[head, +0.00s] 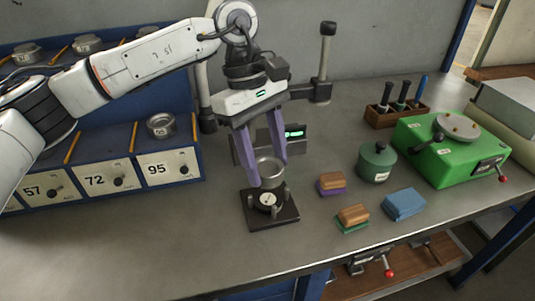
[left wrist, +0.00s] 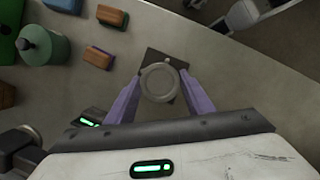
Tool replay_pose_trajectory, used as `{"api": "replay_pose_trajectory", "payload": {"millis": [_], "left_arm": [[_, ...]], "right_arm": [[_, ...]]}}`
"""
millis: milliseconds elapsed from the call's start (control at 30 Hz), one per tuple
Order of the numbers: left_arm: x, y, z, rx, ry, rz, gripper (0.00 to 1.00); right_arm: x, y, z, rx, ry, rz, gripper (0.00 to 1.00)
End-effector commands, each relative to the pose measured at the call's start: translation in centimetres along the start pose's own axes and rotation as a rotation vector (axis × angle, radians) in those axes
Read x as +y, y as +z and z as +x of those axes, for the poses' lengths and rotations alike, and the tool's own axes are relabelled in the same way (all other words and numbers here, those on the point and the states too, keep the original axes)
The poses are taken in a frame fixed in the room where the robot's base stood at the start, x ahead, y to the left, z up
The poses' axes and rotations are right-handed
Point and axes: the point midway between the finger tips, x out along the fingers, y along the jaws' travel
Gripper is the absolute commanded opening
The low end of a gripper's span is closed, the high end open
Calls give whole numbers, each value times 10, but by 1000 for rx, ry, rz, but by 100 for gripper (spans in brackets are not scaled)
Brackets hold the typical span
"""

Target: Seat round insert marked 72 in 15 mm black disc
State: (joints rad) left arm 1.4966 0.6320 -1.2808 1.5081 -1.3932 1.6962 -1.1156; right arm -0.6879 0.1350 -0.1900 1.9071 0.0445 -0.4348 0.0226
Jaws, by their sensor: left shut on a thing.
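My left gripper (head: 267,172) is shut on a round metal insert (head: 270,168), a grey ring-like cup held between its purple fingers. The insert also shows in the left wrist view (left wrist: 159,82). No number on it can be read. Below it is a black square base (head: 286,217) with short posts and a round part with a white dial face (head: 267,199) at its middle. The insert is over the base; whether they touch is not clear. From above, the insert hides most of the round part. My right gripper is not in view.
A blue rack at left has bins marked 57, 72 (head: 98,180) and 95 (head: 163,168); a metal cup (head: 161,126) sits above 95. Right of the base are wooden-topped blocks (head: 353,214), a blue block (head: 405,204), a green pot (head: 376,164) and a green machine (head: 440,155). The front bench is clear.

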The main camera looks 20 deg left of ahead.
Motion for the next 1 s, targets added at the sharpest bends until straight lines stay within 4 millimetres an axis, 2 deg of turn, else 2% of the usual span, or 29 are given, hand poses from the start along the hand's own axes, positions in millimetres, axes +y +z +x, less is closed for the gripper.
{"api": "replay_pose_trajectory", "payload": {"millis": [500,1000], "left_arm": [[0,-13,45,0,3,3,3],[0,-14,51,0,3,3,3]], "right_arm": [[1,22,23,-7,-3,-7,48],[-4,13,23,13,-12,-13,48]]}}
